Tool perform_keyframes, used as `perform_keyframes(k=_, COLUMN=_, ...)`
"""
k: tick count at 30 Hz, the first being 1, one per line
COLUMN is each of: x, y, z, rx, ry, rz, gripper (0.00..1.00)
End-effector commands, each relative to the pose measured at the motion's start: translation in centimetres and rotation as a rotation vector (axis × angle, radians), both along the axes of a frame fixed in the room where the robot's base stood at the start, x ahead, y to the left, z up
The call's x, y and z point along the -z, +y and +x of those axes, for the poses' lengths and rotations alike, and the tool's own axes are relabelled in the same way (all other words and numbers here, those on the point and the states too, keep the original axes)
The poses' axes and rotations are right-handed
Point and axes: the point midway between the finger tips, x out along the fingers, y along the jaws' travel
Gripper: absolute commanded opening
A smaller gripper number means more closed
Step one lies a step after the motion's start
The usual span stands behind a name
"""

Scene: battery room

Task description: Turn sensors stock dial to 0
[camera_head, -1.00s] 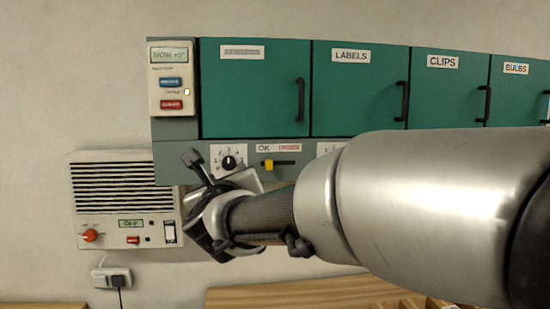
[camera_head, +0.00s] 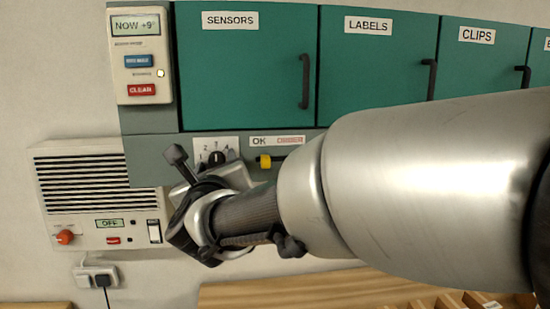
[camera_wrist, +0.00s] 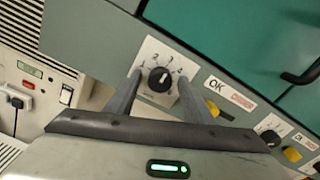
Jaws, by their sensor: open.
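The sensors stock dial (camera_head: 217,158) is a black round knob on a white numbered plate, below the green door labelled SENSORS (camera_head: 240,70). It also shows in the wrist view (camera_wrist: 160,79), where its white mark seems to point up near 3. The 0 mark cannot be made out. My gripper (camera_wrist: 159,82) is open, with one finger on each side of the dial in the wrist view. Contact with the knob cannot be told. In the head view my gripper (camera_head: 195,167) covers the lower part of the dial plate.
Right of the dial are an OK label (camera_head: 277,141) and a yellow slider (camera_head: 265,161). A display panel (camera_head: 140,55) with blue and red buttons is at upper left. A grey vented unit (camera_head: 98,190) is at lower left. A wooden surface (camera_head: 240,293) lies below.

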Motion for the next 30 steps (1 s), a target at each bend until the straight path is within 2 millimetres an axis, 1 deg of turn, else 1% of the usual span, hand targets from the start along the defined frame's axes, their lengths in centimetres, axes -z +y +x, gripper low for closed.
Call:
perform_keyframes(k=6, x=0.01, y=0.0, z=-0.02, rx=0.0, ry=0.0, rz=0.0, gripper=0.48)
perform_keyframes(k=7, x=0.01, y=0.0, z=-0.02, rx=0.0, ry=0.0, rz=0.0, gripper=0.46)
perform_keyframes(k=14, x=0.01, y=-0.01, z=-0.01, rx=0.0, ry=0.0, rz=0.0, gripper=0.07)
perform_keyframes(k=23, x=0.11, y=-0.02, z=0.0, rx=0.001, ry=-0.009, rz=-0.03, gripper=0.07)
perform_keyframes(k=30, x=0.24, y=0.0, z=-0.04, rx=0.0, ry=-0.041, rz=-0.156, gripper=0.07)
